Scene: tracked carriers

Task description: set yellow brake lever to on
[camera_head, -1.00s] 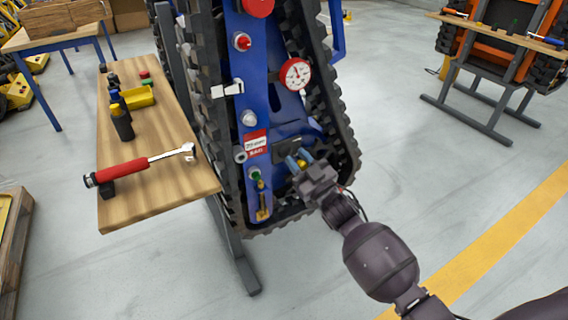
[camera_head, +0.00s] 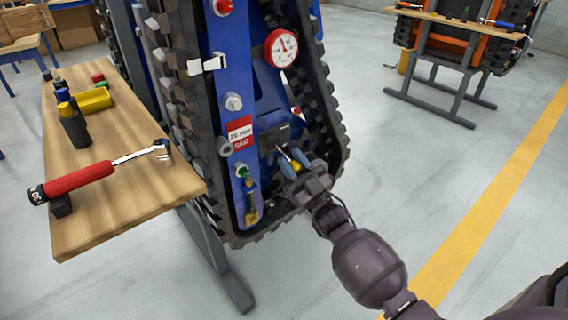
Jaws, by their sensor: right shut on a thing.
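The yellow brake lever shows as a yellow knob (camera_head: 296,166) with a thin rod by it, low on the blue tracked carrier (camera_head: 218,130). My right gripper (camera_head: 299,164) reaches in from the lower right. Its blue-grey fingers are shut on the yellow knob, one finger on each side. The fingers hide part of the lever. I cannot read any on or off marking by it. My left gripper is not in view.
A red-and-white gauge (camera_head: 281,48), a red-and-white label (camera_head: 240,131) and a brass valve (camera_head: 250,205) sit on the carrier. A wooden bench (camera_head: 120,205) with a red-handled torque wrench (camera_head: 80,180) stands left.

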